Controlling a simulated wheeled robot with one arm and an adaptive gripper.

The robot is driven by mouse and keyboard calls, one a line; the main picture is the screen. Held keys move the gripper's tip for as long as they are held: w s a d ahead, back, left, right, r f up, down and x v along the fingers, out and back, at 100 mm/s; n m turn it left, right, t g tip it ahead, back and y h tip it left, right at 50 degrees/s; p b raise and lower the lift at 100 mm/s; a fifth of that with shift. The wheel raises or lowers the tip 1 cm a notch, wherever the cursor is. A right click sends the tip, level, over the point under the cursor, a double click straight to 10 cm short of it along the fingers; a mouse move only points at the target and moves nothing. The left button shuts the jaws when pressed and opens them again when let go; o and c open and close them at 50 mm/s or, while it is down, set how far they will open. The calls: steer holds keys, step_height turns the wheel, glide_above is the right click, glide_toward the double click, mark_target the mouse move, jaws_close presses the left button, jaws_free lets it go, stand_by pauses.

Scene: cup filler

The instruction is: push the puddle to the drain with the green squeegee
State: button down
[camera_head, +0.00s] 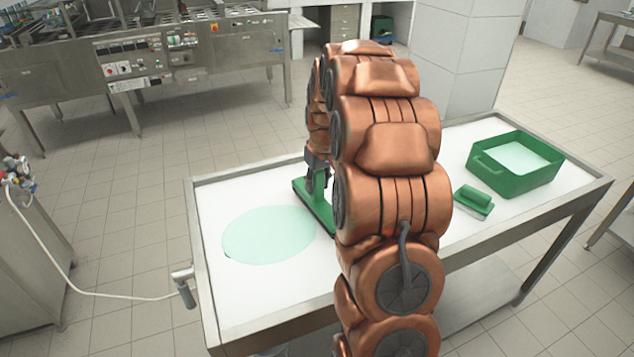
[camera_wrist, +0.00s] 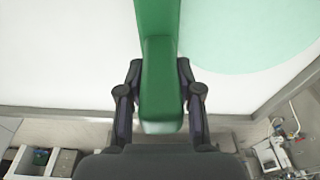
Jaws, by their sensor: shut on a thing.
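The green squeegee (camera_head: 314,208) is upright on the white table top (camera_head: 265,300), just right of the puddle, and my arm hides part of it. My gripper (camera_head: 317,168) is shut on its handle. In the wrist view the green handle of the squeegee (camera_wrist: 158,60) runs between the two fingers of my gripper (camera_wrist: 161,95). The puddle (camera_head: 268,235) is a pale green round patch on the left part of the table; it also shows at the upper right of the wrist view (camera_wrist: 245,35). A small dark mark shows at the puddle's lower left edge; I cannot tell whether it is the drain.
A green tub (camera_head: 515,187) with pale contents and a small green brush-like thing (camera_head: 473,201) stand on the table's right part. A raised metal rim (camera_head: 196,235) edges the table. A spray nozzle with a hose (camera_head: 184,287) is at the left rim.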

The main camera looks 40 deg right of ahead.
steer(key=shift+f, duration=0.3)
steer(key=shift+a, duration=0.1)
steer(key=shift+w+a+r+b, duration=0.15)
steer(key=shift+a+b, duration=0.15)
steer(key=shift+a, duration=0.5)
steer(key=shift+w+a+f+b, duration=0.15)
steer(key=shift+a+b, duration=0.15)
steer(key=shift+a, duration=0.45)
steer(key=w+a+b, duration=0.2)
steer(key=a+b, duration=0.1)
steer(key=a, duration=0.9)
steer(key=shift+a, duration=0.25)
stand_by(0.5)
steer(key=shift+w+r, duration=0.1)
steer(key=shift+r, duration=0.1)
stand_by(1.6)
step_height(320, 180, up, 7)
steer(key=p, duration=0.1)
steer(key=shift+f, duration=0.15)
stand_by(0.5)
